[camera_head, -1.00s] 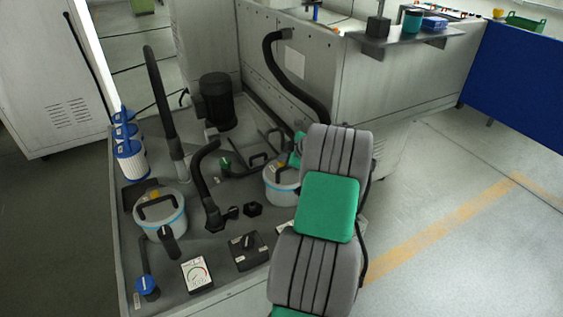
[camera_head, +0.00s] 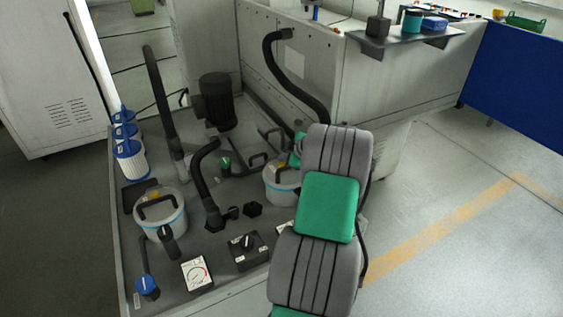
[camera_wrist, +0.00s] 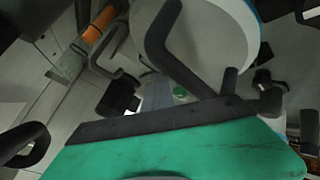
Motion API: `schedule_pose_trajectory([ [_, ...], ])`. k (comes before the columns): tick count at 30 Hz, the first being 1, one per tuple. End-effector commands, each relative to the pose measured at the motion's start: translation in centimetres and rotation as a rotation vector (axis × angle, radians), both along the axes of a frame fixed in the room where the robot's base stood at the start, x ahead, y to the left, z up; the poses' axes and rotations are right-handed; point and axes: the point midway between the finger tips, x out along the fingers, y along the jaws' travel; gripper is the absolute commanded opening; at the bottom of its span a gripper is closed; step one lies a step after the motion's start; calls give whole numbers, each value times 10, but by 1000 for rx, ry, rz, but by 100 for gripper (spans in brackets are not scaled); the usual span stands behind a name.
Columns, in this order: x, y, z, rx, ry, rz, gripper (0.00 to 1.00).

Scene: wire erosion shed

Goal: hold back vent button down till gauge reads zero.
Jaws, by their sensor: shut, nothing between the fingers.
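The back canister (camera_head: 278,190) is pale with a blue band. My gripper is mostly hidden behind my arm in the head view. In the wrist view its green body and dark front edge (camera_wrist: 160,119) fill the bottom, shut and empty. A round pale canister top (camera_wrist: 205,35) with a black handle lies just beyond. I cannot tell whether my gripper touches the button.
A front canister (camera_head: 174,224) with a black handle stands at the left of the tray. A black switch box (camera_head: 249,250), a blue-capped post (camera_head: 147,287), black hoses (camera_head: 205,180) and a motor (camera_head: 216,102) crowd the tray. Floor at right is clear.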

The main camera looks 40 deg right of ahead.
Motion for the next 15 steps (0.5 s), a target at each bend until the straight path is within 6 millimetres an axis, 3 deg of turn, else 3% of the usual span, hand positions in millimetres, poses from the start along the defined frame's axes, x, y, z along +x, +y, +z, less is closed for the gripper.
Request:
schedule_pose_trajectory([
  [8,-1,1,-2,3,3,0,0],
  [15,0,0,10,2,3,0,0],
])
